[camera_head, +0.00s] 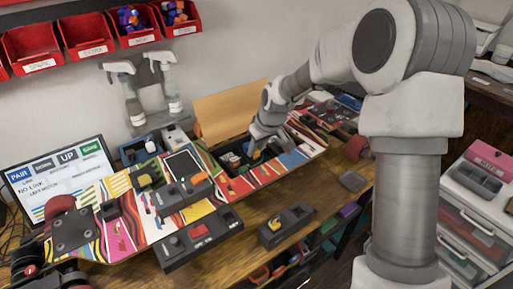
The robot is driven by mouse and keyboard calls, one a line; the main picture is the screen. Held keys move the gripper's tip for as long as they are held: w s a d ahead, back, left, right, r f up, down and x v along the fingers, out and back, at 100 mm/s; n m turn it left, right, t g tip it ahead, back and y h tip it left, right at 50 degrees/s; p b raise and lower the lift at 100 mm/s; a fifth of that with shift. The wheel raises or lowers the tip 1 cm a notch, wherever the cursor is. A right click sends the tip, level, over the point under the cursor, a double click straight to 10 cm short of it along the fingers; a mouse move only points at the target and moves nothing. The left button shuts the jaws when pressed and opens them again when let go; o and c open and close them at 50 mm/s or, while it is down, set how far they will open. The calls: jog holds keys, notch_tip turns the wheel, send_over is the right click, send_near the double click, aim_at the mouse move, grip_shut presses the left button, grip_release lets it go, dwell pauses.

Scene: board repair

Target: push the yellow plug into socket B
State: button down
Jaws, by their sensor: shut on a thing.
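My gripper (252,150) points down over a dark open bay (232,159) in the colourful skateboard deck. It is shut on a small yellow piece (257,154), which looks like the yellow plug. Most of the plug is hidden by the fingers. The plug is at or just above the bay's right part; I cannot tell whether it touches anything below. Small parts, one with a white patch, sit in the bay left of the gripper. Socket B cannot be made out; no socket letters are legible at this size.
The deck lies across the wooden bench (325,190). A dark module with an orange piece (197,178) stands on it. Black boxes (200,240) and (286,225) lie in front. A screen (58,180) reading "NO LINK" stands left. Spray bottles (128,100) and a wooden panel (225,108) stand behind.

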aim_at(257, 150)
jog(key=shift+f+b, duration=0.3)
jog(key=shift+f, duration=0.15)
dwell(0.6)
jog(key=shift+c, duration=1.5)
grip_release()
jog(key=shift+r, duration=0.15)
jog(key=shift+r+p, duration=1.05)
jog(key=shift+r, duration=0.35)
jog(key=shift+r+p, duration=2)
jog(key=shift+r, duration=1)
